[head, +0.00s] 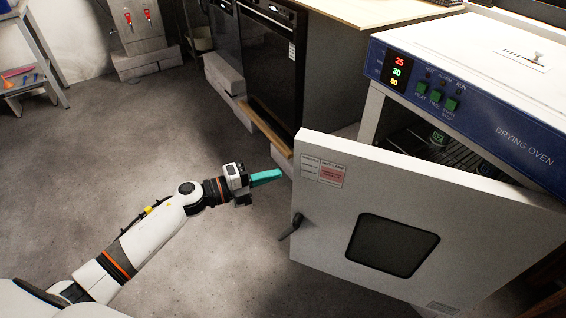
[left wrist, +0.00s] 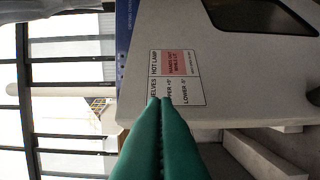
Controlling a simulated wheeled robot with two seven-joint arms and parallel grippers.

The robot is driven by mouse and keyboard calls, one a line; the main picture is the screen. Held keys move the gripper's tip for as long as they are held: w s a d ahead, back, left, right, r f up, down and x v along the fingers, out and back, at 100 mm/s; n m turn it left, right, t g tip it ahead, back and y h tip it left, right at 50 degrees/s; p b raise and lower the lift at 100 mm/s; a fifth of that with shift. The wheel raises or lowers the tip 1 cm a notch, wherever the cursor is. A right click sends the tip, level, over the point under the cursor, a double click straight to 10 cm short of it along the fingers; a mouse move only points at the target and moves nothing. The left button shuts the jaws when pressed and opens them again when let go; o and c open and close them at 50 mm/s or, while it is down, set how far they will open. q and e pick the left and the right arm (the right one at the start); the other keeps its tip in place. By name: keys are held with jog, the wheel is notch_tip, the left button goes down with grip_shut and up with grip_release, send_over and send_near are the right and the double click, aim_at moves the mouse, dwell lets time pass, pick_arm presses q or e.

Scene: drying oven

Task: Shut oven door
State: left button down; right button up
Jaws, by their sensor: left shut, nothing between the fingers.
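The drying oven (head: 470,105) has a blue control panel and stands at the right in the head view. Its white door (head: 325,225) is open, swung out toward me, with a dark window and a dark handle (head: 290,228) near its free left edge. The door also shows in the left wrist view (left wrist: 225,65), with its label ahead of the fingertips. My left gripper (head: 278,174) has teal fingers, shut and empty, just left of the door's upper free edge. In the left wrist view the fingers (left wrist: 162,102) overlap the label; contact cannot be told. My right gripper is not in view.
A wire shelf (head: 450,150) shows inside the oven through the gap above the door. A black built-in appliance (head: 268,65) and a wooden counter (head: 375,10) stand behind. The grey floor (head: 120,150) around my left arm is clear.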

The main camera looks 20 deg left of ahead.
aim_at(298, 159)
pick_arm(q)
jog(key=shift+w+d+b, duration=0.1)
jog(key=shift+w+d, duration=0.2)
jog(key=shift+w, duration=0.6)
jog(key=shift+w+d+b, duration=0.1)
jog(key=shift+w+d, duration=0.2)
jog(key=shift+w, duration=0.6)
jog(key=shift+w+d+b, duration=0.1)
jog(key=shift+w+d, duration=0.2)
jog(key=shift+w, duration=0.6)
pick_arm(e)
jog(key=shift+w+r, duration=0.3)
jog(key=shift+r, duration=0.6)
